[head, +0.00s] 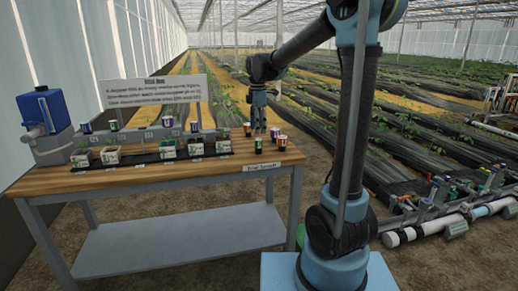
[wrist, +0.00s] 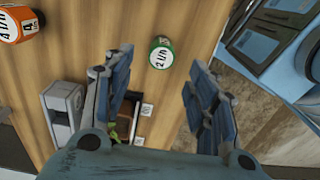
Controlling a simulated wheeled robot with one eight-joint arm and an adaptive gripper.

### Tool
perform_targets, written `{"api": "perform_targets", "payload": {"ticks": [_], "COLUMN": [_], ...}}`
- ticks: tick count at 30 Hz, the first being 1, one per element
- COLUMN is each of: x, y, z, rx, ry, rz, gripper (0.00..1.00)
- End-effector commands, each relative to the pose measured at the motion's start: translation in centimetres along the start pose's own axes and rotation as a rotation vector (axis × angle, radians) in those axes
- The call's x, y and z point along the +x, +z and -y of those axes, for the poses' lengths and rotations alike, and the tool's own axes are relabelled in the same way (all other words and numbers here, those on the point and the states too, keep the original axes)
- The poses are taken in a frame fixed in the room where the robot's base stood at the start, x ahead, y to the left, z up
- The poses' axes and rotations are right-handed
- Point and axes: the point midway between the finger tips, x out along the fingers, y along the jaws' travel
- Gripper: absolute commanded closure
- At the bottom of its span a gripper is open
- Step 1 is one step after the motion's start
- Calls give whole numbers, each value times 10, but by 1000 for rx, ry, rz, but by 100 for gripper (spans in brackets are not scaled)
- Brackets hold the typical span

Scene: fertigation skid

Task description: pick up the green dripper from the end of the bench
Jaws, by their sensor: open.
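My gripper (wrist: 158,78) points down over the right end of the wooden bench (head: 140,181), with its fingers apart and nothing between them. In the head view my gripper (head: 258,127) hangs among several small drippers at that end. A dark dripper (head: 258,146) stands just in front of it; I cannot tell there which one is green.
An orange "4 L/h" dripper (wrist: 18,24) stands at the wrist view's upper left. A red and white dripper (head: 282,142) is near the bench's right edge. A black tray with several potted seedlings (head: 110,156), a sign (head: 153,90) and a blue tank (head: 42,110) occupy the left side.

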Motion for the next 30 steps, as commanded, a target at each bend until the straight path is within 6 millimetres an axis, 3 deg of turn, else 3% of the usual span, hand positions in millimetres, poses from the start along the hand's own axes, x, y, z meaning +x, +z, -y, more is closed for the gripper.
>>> {"api": "perform_targets", "payload": {"ticks": [4,11,21,30], "x": [18,29,70,76], "y": [0,0,2,2], "z": [0,0,0,0], "rx": [0,0,0,0], "ry": [0,0,0,0], "rz": [0,0,0,0], "gripper": [48,48,48,48]}}
